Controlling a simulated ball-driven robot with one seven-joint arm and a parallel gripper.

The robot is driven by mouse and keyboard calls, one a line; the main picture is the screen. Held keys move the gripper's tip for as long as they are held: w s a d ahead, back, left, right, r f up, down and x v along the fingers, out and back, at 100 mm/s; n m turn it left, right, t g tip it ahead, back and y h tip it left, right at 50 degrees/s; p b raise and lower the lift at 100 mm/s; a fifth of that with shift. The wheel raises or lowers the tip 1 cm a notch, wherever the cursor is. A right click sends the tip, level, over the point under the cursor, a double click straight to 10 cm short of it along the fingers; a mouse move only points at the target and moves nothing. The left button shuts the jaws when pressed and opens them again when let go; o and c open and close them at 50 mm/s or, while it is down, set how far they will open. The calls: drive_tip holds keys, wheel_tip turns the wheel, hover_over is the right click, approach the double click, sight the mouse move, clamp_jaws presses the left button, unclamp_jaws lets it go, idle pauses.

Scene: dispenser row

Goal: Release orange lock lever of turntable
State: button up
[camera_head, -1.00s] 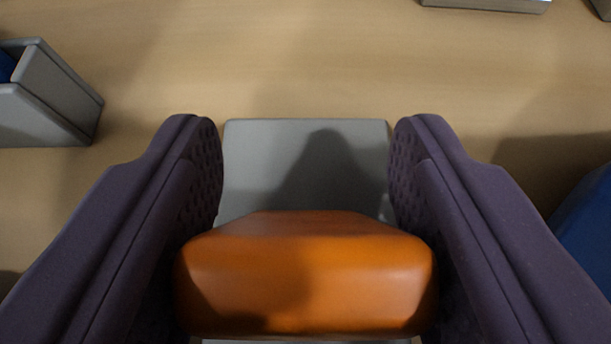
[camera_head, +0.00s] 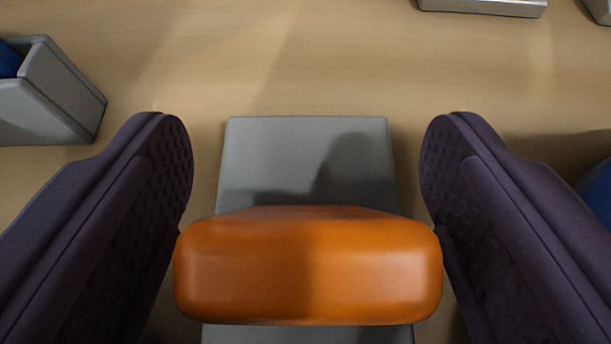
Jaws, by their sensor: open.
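The orange lock lever (camera_head: 308,268) is a rounded orange block in the lower middle of the head camera view, with its long side running left to right. It sits over a grey plate or base (camera_head: 275,150) on the wooden surface. My gripper (camera_head: 306,165) is open, with one dark purple finger on each side of the lever. The fingertips reach past the lever's far side. The lever's two ends lie close to the fingers, and I cannot tell whether they touch. The turntable itself cannot be made out.
A grey open bin (camera_head: 55,95) with something blue in it stands at the left. A blue object (camera_head: 598,195) shows at the right edge. A grey piece (camera_head: 485,6) lies at the top right. The wooden surface (camera_head: 300,65) beyond the plate is clear.

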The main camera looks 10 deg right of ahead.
sight(305, 330)
drive_tip(key=p+v, duration=0.3)
drive_tip(key=v, duration=0.3)
drive_tip(key=shift+s+a+r, duration=0.15)
drive_tip(key=shift+s+r, duration=0.25)
drive_tip(key=shift+s, duration=0.4)
drive_tip(key=shift+w, duration=0.1)
